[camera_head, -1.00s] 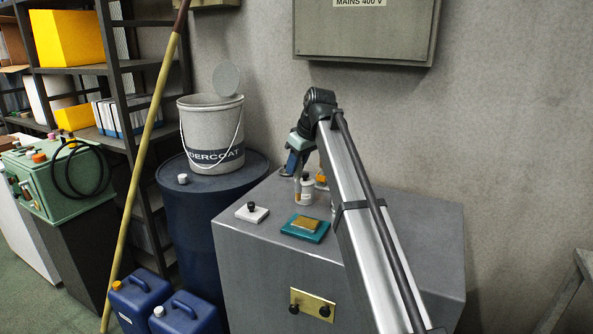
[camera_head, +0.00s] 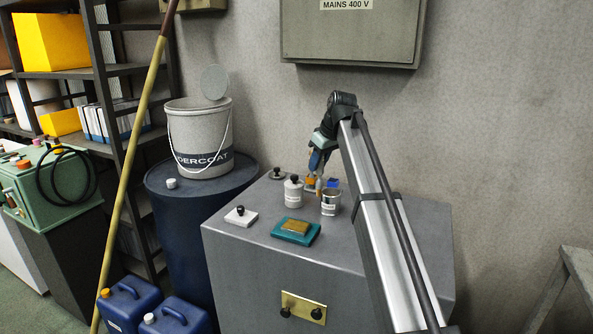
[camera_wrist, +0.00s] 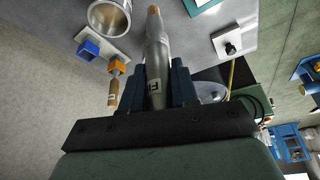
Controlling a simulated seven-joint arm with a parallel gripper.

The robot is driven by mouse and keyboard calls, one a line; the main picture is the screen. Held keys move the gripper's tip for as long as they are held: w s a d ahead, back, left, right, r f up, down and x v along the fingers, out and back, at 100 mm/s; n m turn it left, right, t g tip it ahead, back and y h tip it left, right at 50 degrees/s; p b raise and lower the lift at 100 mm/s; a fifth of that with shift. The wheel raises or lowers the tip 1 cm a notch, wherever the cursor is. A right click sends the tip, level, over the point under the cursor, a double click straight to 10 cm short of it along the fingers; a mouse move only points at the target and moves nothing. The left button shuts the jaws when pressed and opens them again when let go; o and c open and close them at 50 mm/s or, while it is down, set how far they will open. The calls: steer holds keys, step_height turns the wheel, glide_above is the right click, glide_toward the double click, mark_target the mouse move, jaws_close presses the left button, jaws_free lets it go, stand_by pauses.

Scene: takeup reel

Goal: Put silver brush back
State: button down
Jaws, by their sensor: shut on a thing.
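My gripper (camera_wrist: 168,85) is shut on the silver brush (camera_wrist: 157,60), a tapered silver piece with a small mark and a brownish tip pointing away from the wrist. In the head view my gripper (camera_head: 318,168) hangs over the back of the grey cabinet top, and the brush is only partly clear there. Near it stand an orange holder (camera_head: 310,184) and a blue holder (camera_head: 333,183). In the wrist view, the blue holder (camera_wrist: 89,49) looks empty, and a brown-handled piece (camera_wrist: 112,92) shows at the orange holder (camera_wrist: 120,67).
An open metal tin (camera_head: 330,205) and a white bottle (camera_head: 293,193) stand close in front of the holders. A teal tray (camera_head: 283,235) with a sponge and a white knobbed block (camera_head: 240,216) lie nearer the front. The cabinet top (camera_head: 390,225) is clear at right.

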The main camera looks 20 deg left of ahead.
steer(key=w+r+n, duration=0.1)
steer(key=w, duration=0.9)
steer(key=w+a+r+n+g, duration=0.1)
steer(key=w+r, duration=0.1)
steer(key=w, duration=0.8)
steer(key=shift+w+a+n, duration=0.2)
steer(key=shift+a+n, duration=0.1)
steer(key=shift+n, duration=0.1)
steer(key=shift+f, duration=0.1)
steer(key=shift+f, duration=2.75)
step_height(320, 180, down, 6)
jaws_free()
